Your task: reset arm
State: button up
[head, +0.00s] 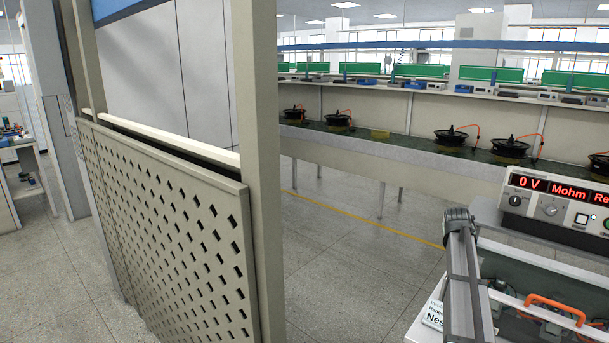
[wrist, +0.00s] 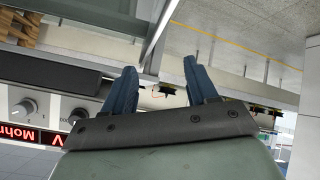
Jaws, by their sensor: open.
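My gripper (wrist: 162,78) shows in the wrist view, with its two blue fingers spread well apart and nothing held between them. The fingers point toward the top of that picture. Black hub motors with orange cables, one of them here (head: 451,138), stand in a row on the long far bench in the head view. Some of them show small and far off beyond the fingers in the wrist view. I cannot make out my gripper in the head view.
A tester (head: 560,201) with a red display reading 0 V and Mohm stands at the right; it shows upside down in the wrist view (wrist: 45,105). Below it are an orange handle (head: 553,307) and a grey metal bar (head: 461,270). A perforated panel (head: 170,225) stands left. Open floor lies between.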

jog(key=s+a+f+n+g+y, duration=0.1)
jog(key=s+a+f, duration=0.1)
jog(key=a+f, duration=0.75)
jog(key=s+a+f+g+y, duration=0.15)
jog(key=a+f, duration=0.25)
jog(key=f, duration=1)
jog(key=s+a+f+n+g+y, duration=0.1)
jog(key=s+a+f+g, duration=0.1)
jog(key=a+f, duration=0.75)
jog(key=s+a+f+g, duration=0.25)
jog(key=s+f, duration=0.45)
jog(key=f, duration=0.4)
jog(key=s+a+f+g+y, duration=0.1)
jog(key=s+a+f, duration=0.2)
jog(key=s, duration=0.5)
jog(key=s+a+f+g+y, duration=0.1)
jog(key=s+a+f, duration=0.3)
jog(key=s, duration=0.3)
jog(key=s+a+f+g, duration=0.1)
jog(key=s+a+f, duration=0.2)
jog(key=s, duration=0.5)
jog(key=s+a+g, duration=0.2)
jog(key=s+a, duration=0.1)
jog(key=s, duration=0.9)
jog(key=s+a+n+g+y, duration=0.1)
jog(key=s+a+g, duration=0.1)
jog(key=s, duration=1.1)
jog(key=shift+a+f, duration=0.45)
jog(key=shift+a, duration=0.3)
